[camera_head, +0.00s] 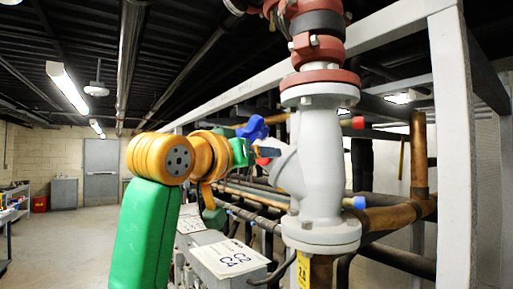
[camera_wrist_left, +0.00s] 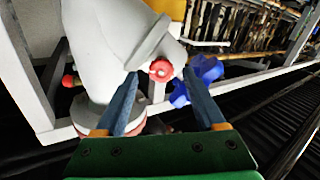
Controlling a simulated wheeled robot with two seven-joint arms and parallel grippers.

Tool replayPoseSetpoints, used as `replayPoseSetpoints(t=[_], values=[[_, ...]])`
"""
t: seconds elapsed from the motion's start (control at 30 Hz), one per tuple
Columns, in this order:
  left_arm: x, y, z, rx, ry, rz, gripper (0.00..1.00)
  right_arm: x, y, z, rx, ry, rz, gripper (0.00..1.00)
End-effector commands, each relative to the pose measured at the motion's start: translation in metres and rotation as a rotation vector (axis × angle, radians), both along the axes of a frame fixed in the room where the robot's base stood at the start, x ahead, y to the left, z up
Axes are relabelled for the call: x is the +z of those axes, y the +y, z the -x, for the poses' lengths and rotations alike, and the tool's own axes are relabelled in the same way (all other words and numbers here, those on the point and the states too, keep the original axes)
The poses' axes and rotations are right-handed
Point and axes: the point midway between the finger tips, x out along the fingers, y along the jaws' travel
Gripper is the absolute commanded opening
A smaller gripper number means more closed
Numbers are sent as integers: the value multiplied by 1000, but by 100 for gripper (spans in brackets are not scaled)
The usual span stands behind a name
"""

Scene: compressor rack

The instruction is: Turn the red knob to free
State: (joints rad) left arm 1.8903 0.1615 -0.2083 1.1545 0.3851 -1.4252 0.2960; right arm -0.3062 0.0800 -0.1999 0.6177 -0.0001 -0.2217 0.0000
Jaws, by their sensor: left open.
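A grey valve body (camera_head: 318,150) stands at the centre right of the head view, with a red flanged pipe section above it. The red knob (camera_wrist_left: 160,70) shows in the wrist view as a small round red cap on the valve's side. Red also shows beside the valve in the head view (camera_head: 268,152), partly hidden by my gripper. My left gripper (camera_wrist_left: 161,76) is open, its two blue-grey fingertips on either side of the red knob. I cannot tell whether they touch it. A blue handle (camera_wrist_left: 206,68) lies behind the right finger. My right gripper is not in view.
White frame posts (camera_head: 453,150) stand right of the valve. A copper pipe (camera_head: 400,215) runs behind it. Another red cap (camera_head: 357,122) and a blue cap (camera_head: 358,202) stick out on the valve's right. A labelled grey box (camera_head: 230,258) sits below.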

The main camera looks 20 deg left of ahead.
Motion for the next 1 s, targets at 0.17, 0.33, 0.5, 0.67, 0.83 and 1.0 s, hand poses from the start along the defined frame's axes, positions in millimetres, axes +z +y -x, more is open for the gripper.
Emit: replayPoseSetpoints(t=[0.17,0.33,0.5,0.67,0.83,1.0], values=[[-1,0,0,0,1,0,61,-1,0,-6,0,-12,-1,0],[-1,0,0,0,1,0,15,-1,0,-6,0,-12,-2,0],[-1,0,0,0,0,1,0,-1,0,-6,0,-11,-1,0],[-1,0,0,0,3,19,0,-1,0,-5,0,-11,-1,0],[-1,-1,1,-2,14,91,0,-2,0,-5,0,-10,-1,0],[0,-1,1,-3,34,218,0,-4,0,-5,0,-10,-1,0]])
